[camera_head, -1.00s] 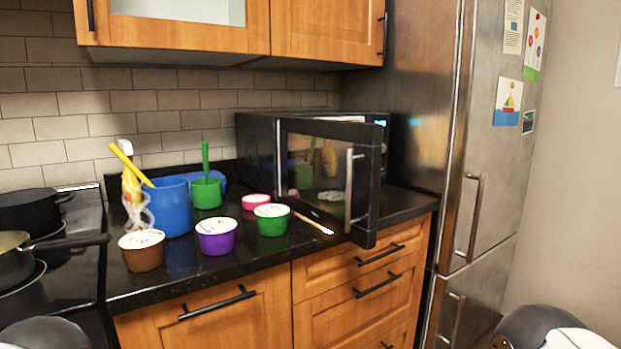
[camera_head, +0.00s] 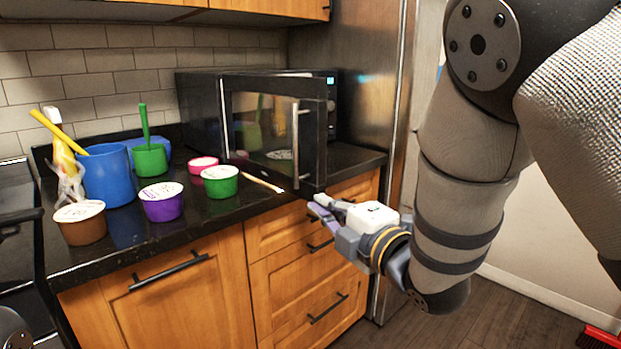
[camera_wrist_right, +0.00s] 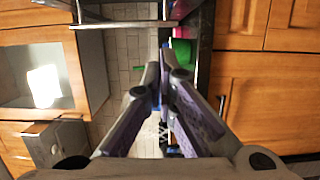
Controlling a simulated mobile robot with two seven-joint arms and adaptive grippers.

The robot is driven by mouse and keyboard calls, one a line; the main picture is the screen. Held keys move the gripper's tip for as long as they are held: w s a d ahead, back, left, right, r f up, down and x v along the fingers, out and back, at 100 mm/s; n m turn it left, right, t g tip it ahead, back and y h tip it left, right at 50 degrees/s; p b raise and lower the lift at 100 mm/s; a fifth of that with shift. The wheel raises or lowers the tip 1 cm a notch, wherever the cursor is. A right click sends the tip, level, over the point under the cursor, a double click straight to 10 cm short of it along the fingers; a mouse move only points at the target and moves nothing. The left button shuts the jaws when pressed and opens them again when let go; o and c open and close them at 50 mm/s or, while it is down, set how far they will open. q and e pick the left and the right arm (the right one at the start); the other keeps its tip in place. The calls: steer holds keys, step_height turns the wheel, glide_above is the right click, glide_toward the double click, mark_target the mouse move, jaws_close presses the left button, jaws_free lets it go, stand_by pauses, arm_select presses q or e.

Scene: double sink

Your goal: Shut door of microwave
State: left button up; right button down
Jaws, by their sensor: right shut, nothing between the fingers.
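The black microwave (camera_head: 200,110) stands on the dark counter against the tiled wall. Its door (camera_head: 318,150) is open, swung out toward the counter's front edge, with a vertical silver handle (camera_head: 295,140) on it. My right gripper (camera_head: 316,207) is in front of the counter, just below the door's lower outer corner in the picture; I cannot tell whether they touch. In the right wrist view the fingers (camera_wrist_right: 160,75) meet at their tips with nothing between them. My left gripper is not in view.
Several lidded tubs, such as the green one (camera_head: 220,182) and the purple one (camera_head: 162,203), stand on the counter left of the door. A pencil-like stick (camera_head: 262,182) lies near the door. A blue container (camera_head: 106,178) stands farther left. The steel fridge (camera_head: 345,60) is at right.

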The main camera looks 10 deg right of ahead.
mark_target(312, 178)
steer(key=b+x, duration=0.1)
steer(key=x, duration=0.8)
steer(key=shift+w+a+f, duration=0.1)
steer(key=shift+w+a, duration=0.05)
steer(key=shift+w, duration=0.1)
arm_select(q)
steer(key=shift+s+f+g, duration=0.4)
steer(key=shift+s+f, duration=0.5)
arm_select(e)
steer(key=w+d, duration=0.1)
steer(key=d, duration=0.1)
steer(key=w+d, duration=0.1)
steer(key=shift+w+d+r, duration=0.15)
steer(key=shift+w+r, duration=0.1)
steer(key=shift+w, duration=0.1)
